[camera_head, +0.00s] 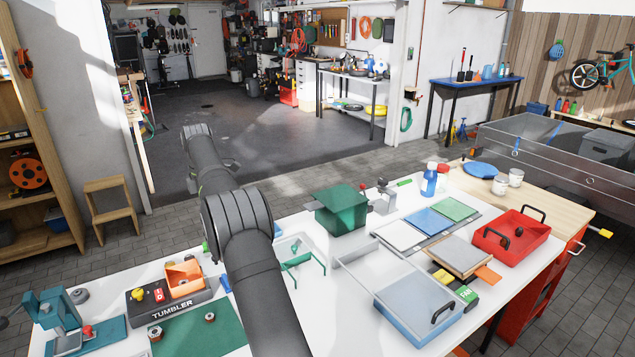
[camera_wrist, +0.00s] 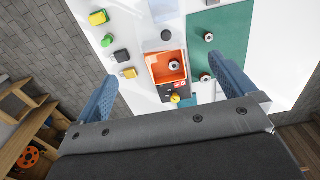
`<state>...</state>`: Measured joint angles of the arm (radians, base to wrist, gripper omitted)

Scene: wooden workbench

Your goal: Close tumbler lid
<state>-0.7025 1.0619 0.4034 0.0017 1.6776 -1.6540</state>
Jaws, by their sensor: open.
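The tumbler (camera_head: 172,303) is a dark base marked TUMBLER at the left front of the bench in the head view. An orange open box (camera_head: 186,281) sits on it, beside a yellow knob (camera_head: 138,294) and a red part (camera_head: 159,295). In the wrist view the orange box (camera_wrist: 154,66) is open, with a round metal part (camera_wrist: 174,66) inside. I cannot clearly make out which orange part is the lid. My gripper (camera_wrist: 170,72) is open and empty, its blue fingers spread either side of the tumbler in the picture. My arm hides part of the bench in the head view.
A green mat (camera_head: 208,334) with small round metal parts lies beside the tumbler. A teal press (camera_head: 58,325) stands to its left. Small yellow and green blocks (camera_wrist: 122,56) lie nearby in the wrist view. A green box (camera_head: 341,210) and red tray (camera_head: 510,240) stand farther right.

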